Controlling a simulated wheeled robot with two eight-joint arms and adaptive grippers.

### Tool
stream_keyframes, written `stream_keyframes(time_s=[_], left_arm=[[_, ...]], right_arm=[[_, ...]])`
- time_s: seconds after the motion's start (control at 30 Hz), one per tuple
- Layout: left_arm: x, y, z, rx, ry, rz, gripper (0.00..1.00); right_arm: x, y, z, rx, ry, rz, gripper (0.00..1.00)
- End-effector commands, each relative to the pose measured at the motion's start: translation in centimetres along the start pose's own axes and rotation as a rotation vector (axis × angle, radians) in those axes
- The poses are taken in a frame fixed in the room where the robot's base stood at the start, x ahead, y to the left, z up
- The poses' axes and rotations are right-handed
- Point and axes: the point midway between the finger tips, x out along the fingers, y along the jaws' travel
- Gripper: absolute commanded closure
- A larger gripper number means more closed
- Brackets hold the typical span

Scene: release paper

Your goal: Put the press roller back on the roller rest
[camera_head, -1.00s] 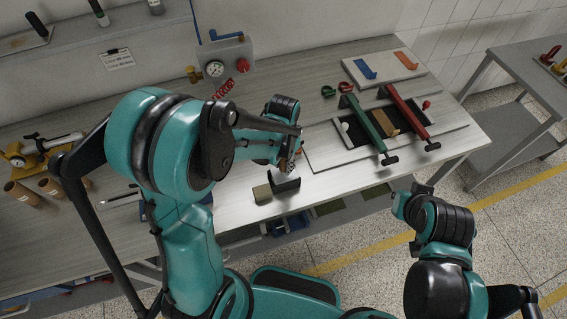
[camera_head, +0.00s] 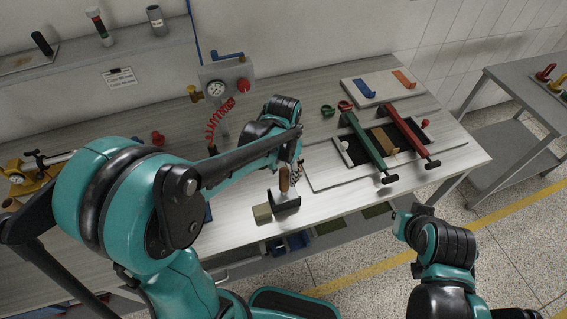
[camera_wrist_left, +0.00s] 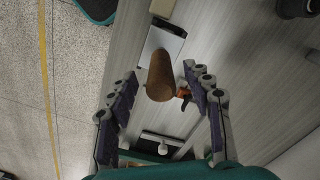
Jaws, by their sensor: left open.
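The press roller seems to be the piece with a brown wooden handle (camera_head: 284,178); its roller part is mostly hidden. The handle (camera_wrist_left: 160,76) shows large in the left wrist view. The roller rest looks like the small angled bracket (camera_head: 288,203) near the bench's front edge. It shows as a bright metal plate (camera_wrist_left: 164,40) in the left wrist view. My left gripper (camera_wrist_left: 164,80) is open, one finger on each side of the handle, with visible gaps. I cannot tell whether the roller touches the rest. My right gripper's fingers do not show.
An olive block (camera_head: 263,213) stands beside the bracket. To the right lies a board with a green bar (camera_head: 365,143) and a red bar (camera_head: 408,132). A red coiled hose (camera_head: 214,125) hangs at the back. My right wrist is off the bench's front edge.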

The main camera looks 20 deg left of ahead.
Motion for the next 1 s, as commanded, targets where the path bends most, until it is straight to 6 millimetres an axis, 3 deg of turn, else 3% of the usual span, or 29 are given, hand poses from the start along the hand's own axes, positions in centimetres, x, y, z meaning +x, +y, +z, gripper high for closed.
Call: stream_keyframes(time_s=[0.1, 0.3, 1.0], left_arm=[[-2.5, 0.0, 0.0, 0.0, 0.0, 0.0, 0.49], [-5.0, 0.0, 0.0, 0.0, 0.0, 0.0, 0.49], [-5.6, 0.0, 0.1, -0.003, 0.004, -0.001, 0.49]], right_arm=[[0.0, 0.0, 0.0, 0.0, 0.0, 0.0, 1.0], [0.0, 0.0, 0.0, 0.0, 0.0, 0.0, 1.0], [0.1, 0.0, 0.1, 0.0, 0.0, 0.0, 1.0]])
